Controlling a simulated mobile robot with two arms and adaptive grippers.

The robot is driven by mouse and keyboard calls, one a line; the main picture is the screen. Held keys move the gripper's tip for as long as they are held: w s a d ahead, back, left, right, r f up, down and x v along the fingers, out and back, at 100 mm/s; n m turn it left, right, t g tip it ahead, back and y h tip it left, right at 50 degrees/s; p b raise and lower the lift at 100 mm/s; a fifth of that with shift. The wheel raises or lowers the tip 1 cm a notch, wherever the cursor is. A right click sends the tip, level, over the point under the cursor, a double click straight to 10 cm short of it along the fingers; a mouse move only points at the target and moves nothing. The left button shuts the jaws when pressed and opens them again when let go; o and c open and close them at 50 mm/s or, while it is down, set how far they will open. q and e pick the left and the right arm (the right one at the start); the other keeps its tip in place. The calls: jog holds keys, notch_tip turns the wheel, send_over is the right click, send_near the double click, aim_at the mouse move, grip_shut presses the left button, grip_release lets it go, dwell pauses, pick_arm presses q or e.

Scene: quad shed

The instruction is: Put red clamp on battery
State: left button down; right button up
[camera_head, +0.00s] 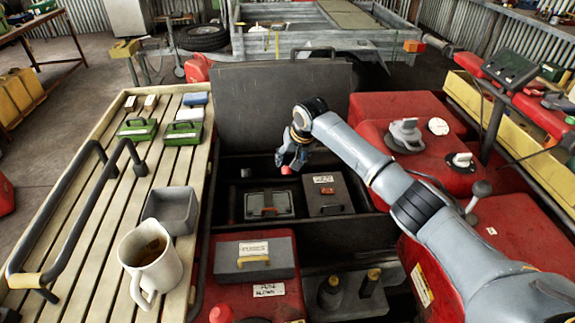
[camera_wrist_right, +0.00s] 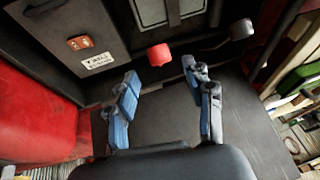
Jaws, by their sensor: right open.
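My right gripper (camera_head: 292,157) is open and empty above the back of the dark open compartment; it also shows in the right wrist view (camera_wrist_right: 163,82). A small red knob-like piece (camera_head: 287,171) is just below its fingertips in the head view. In the wrist view the red piece (camera_wrist_right: 160,55) lies just beyond the gap between the fingers. A similar black piece (camera_head: 245,172) is to its left, also seen in the wrist view (camera_wrist_right: 242,29). A grey block (camera_head: 268,204), possibly the battery, sits in front of them. I cannot make out clamp jaws. My left gripper is out of view.
A grey labelled box (camera_head: 325,193) stands right of the block. The raised dark lid (camera_head: 285,105) stands behind the compartment. A slatted rack (camera_head: 105,205) on the left holds a mug (camera_head: 150,260) and a grey tray (camera_head: 171,209). A fuses box (camera_head: 253,261) stands in front.

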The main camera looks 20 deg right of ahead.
aim_at(288, 168)
jog(key=x, duration=0.3)
jog(key=shift+w+f, duration=0.15)
jog(key=shift+f, duration=0.2)
jog(key=shift+w+f, duration=0.2)
jog(key=shift+f, duration=0.15)
jog(key=shift+c, duration=0.6)
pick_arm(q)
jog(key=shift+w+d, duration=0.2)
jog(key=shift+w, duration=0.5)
pick_arm(e)
grip_shut()
